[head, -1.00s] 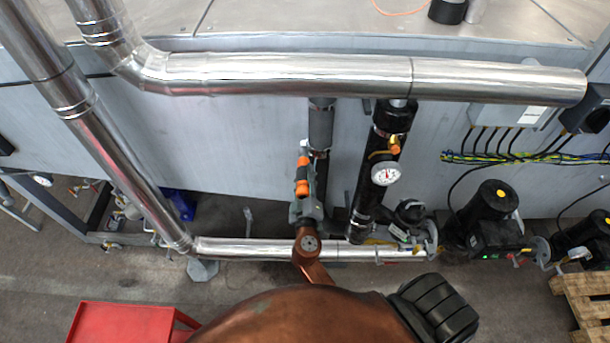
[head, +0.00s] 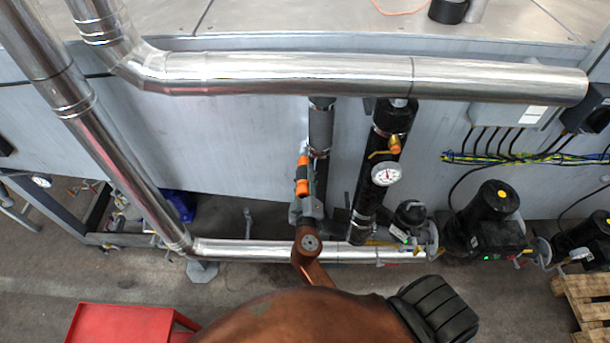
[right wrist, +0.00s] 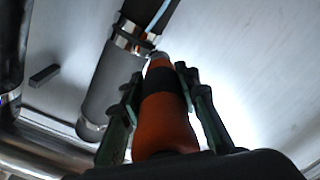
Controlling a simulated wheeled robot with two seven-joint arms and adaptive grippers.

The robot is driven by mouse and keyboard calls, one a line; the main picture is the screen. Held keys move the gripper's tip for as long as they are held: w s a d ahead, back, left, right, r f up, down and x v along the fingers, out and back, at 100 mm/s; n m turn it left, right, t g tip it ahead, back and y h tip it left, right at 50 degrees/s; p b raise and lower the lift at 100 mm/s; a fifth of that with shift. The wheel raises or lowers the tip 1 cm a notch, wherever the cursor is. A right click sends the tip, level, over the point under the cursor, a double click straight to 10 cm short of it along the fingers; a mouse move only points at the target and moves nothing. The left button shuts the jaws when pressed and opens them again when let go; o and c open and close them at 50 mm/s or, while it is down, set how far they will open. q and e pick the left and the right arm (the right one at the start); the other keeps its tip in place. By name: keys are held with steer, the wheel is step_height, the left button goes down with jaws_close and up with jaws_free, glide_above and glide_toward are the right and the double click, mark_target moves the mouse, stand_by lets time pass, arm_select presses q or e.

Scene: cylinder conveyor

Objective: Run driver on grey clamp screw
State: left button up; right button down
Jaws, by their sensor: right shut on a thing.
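The orange driver with a black band (head: 303,176) is held upright in my right gripper (head: 304,190), in front of the pipes. In the right wrist view the driver (right wrist: 165,122) stands between the two fingers of the right gripper (right wrist: 163,92), which is shut on it. Its tip points at a shiny metal clamp (right wrist: 133,38) at the end of the grey pipe sleeve (right wrist: 108,88). The tip looks close to the clamp's screw housing; contact cannot be told. In the head view the grey sleeve (head: 320,126) hangs below the big silver pipe. My left gripper is out of view.
A big silver pipe (head: 290,74) runs across above the work spot. A black pipe with a gauge (head: 386,174) and yellow valve handle stands just to the right. A lower silver pipe (head: 240,248) runs near the floor. A red cart (head: 120,325) stands at the lower left.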

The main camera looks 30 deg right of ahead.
mark_target(304, 183)
steer(key=shift+w+r+b, duration=0.1)
steer(key=shift+r+b, duration=0.1)
steer(key=shift+b, duration=0.1)
stand_by(0.6)
steer(key=shift+s+a+f, duration=0.15)
steer(key=shift+s, duration=0.15)
steer(key=shift+b+v, duration=0.7)
steer(key=shift+v, duration=0.75)
steer(key=shift+a+f, duration=0.1)
steer(key=shift+a, duration=0.05)
